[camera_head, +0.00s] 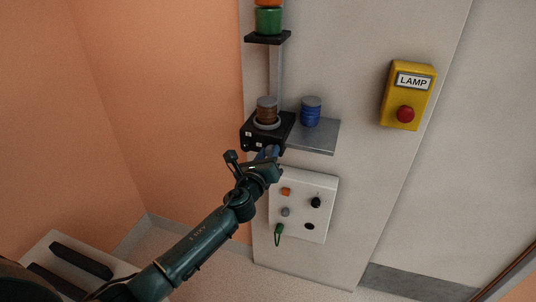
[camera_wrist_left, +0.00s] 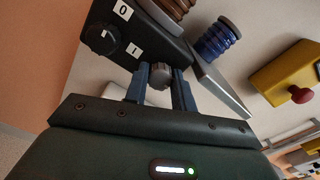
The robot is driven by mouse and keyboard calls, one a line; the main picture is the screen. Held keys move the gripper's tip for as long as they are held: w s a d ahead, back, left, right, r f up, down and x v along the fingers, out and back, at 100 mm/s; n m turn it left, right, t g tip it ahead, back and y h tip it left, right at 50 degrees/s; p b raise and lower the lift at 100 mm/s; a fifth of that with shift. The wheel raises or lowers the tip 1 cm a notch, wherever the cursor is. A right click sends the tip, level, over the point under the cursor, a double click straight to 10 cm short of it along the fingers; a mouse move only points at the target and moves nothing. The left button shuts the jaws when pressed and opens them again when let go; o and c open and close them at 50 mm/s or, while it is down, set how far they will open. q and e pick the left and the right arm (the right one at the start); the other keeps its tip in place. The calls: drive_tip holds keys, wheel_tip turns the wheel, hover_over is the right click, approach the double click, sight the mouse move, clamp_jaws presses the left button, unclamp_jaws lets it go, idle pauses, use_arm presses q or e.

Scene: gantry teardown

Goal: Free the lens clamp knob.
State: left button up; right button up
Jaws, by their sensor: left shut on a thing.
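A black block (camera_head: 251,136) on the wall panel carries a brown ribbed lens-like cylinder (camera_head: 267,107). In the left wrist view a grey knob (camera_wrist_left: 159,76) sticks out of the front of this black block (camera_wrist_left: 150,40); I take it as the lens clamp knob. My left gripper (camera_head: 268,152) is at the lower front edge of the block. In the left wrist view its two blue fingers (camera_wrist_left: 160,86) stand on either side of the grey knob and are shut on it. In the head view the gripper hides the knob. My right gripper is not in view.
A black dial (camera_wrist_left: 102,39) with 0 and 1 labels sits beside the knob. A blue ribbed cylinder (camera_head: 311,112) stands on a grey shelf (camera_head: 318,138). Below is a white control panel (camera_head: 318,228). A yellow LAMP box (camera_head: 396,97) with a red button is at right.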

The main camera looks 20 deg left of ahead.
use_arm(q)
drive_tip(key=shift+n, duration=0.3)
drive_tip(key=shift+f+n+b, duration=0.1)
drive_tip(key=shift+n+b, duration=1)
drive_tip(key=shift+n, duration=7.5)
drive_tip(key=o, duration=1)
drive_tip(key=s, duration=1.3)
drive_tip(key=shift+s+a, duration=0.1)
drive_tip(key=shift+a, duration=0.15)
